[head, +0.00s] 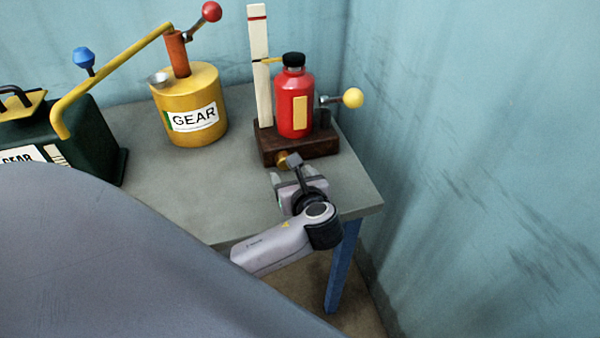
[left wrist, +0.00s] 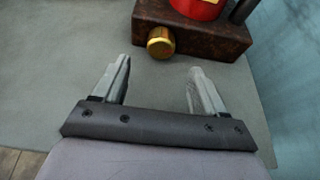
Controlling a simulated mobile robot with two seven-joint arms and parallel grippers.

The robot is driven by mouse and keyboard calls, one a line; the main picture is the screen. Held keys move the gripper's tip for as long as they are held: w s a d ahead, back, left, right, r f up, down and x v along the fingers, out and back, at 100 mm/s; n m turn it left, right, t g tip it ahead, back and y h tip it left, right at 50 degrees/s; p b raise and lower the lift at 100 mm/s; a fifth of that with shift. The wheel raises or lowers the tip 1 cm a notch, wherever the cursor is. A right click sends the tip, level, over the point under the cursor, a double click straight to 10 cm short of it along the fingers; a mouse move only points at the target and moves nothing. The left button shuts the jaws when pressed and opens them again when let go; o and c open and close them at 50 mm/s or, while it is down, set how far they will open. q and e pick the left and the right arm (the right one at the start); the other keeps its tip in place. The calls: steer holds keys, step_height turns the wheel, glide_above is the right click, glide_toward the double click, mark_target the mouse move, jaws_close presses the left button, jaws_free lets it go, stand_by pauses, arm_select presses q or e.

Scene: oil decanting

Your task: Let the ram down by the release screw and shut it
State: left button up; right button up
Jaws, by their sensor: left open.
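The red jack (head: 295,105) stands upright on a dark brown base (head: 310,148) at the table's right end. Its black top (head: 294,60) sits close to the red body, with a yellow pointer reaching to a white upright scale (head: 259,70). The brass release screw knob (head: 282,160) is on the base's near side, partly hidden by my gripper, and shows whole in the left wrist view (left wrist: 160,42). My left gripper (left wrist: 158,68) is open and empty, its fingertips just short of the knob, which lies between their lines. My right gripper is not in view.
A yellow-ball lever (head: 352,98) sticks out right of the jack, near the blue wall. A yellow GEAR can (head: 190,105) with a red-knobbed crank and a dark green GEAR container (head: 90,140) stand left. The grey table (head: 190,195) is clear between.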

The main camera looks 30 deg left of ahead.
mark_target(286, 165)
arm_select(q)
steer(key=shift+x, duration=3.65)
steer(key=shift+f, duration=0.1)
steer(key=c, duration=1.1)
steer(key=shift+o, duration=0.2)
steer(key=shift+d+m+p, duration=0.1)
steer(key=shift+m+p, duration=0.2)
steer(key=shift+p, duration=0.05)
steer(key=shift+g+y, duration=0.3)
steer(key=o, duration=1.1)
steer(key=shift+c, duration=0.2)
steer(key=shift+s, duration=0.1)
